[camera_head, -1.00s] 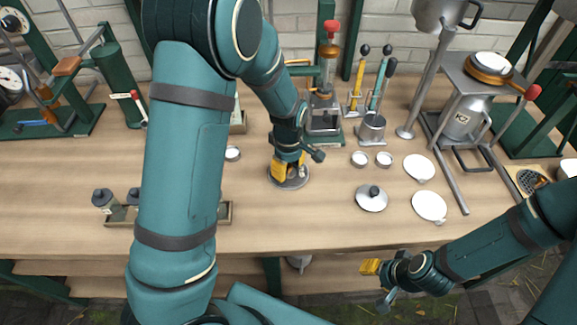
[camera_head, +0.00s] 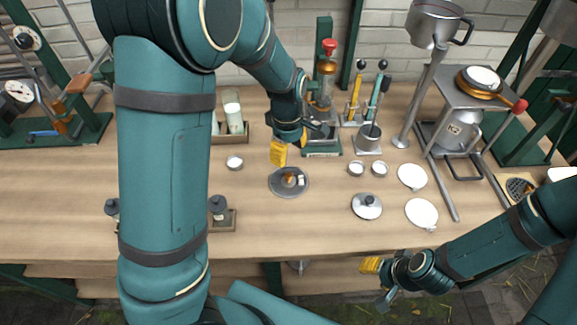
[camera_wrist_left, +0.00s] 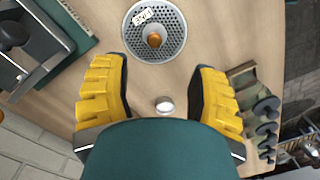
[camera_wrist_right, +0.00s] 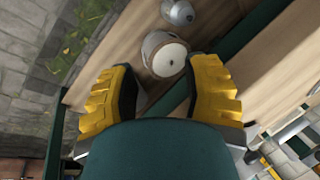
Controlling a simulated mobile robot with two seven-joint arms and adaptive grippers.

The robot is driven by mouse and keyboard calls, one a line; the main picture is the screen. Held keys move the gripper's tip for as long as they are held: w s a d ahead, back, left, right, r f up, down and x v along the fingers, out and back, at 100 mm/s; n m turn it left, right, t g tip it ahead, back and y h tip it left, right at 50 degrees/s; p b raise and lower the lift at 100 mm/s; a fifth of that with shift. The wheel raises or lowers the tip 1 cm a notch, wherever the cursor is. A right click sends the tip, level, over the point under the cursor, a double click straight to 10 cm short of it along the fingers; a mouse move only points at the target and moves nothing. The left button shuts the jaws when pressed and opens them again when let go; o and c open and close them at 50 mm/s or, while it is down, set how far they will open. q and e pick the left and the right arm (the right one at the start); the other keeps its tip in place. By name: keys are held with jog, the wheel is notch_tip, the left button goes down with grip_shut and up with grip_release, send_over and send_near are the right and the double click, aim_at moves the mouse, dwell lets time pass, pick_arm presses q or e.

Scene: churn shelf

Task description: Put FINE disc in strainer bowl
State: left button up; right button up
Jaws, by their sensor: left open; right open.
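A round grey perforated disc (camera_head: 289,188) with an orange knob and a small white tag lies on the table. It also shows in the left wrist view (camera_wrist_left: 173,50), where the tag's lettering is hard to read. A metal bowl with a side handle (camera_head: 434,24), possibly the strainer bowl, sits high on a pole at the back right; its inside is hidden. My left gripper (camera_head: 289,146) is open and empty above the table, just behind the disc and apart from it. My right gripper (camera_head: 374,280) is open and empty beyond the table's front edge.
Small white-topped cups (camera_head: 356,169), white round plates (camera_head: 421,213) and a knobbed lid (camera_head: 367,206) stand right of the disc. A green press with a red knob (camera_head: 325,95) stands behind. A small white cup (camera_head: 234,163) is at the left. A container (camera_wrist_right: 164,55) shows below my right gripper.

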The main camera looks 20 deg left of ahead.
pick_arm(q)
jog(key=s+r+n+h+p, duration=0.1)
jog(key=r+n+p, duration=0.15)
jog(key=p, duration=0.25)
jog(key=n+p, duration=0.2)
jog(key=n, duration=0.1)
send_over(288, 174)
jog(key=shift+t, duration=0.4)
jog(key=f, duration=0.5)
jog(key=a+f, duration=0.1)
jog(key=f, duration=0.2)
jog(key=shift+s+f, duration=0.1)
jog(key=shift+s, duration=0.1)
jog(key=shift+w+d+f+b, duration=0.1)
jog(key=shift+d+f+b, duration=0.1)
jog(key=shift+f, duration=0.85)
jog(key=shift+w+d+f+b, duration=0.1)
jog(key=shift+d+f+b, duration=0.15)
jog(key=shift+f, duration=0.8)
jog(key=shift+d+f+b, duration=0.15)
jog(key=shift+d+f, duration=0.05)
jog(key=shift+f, duration=0.85)
pick_arm(e)
notch_tip(288, 174, up, 7)
jog(key=w, duration=0.2)
jog(key=shift+d+t, duration=0.2)
jog(key=shift+t, duration=0.1)
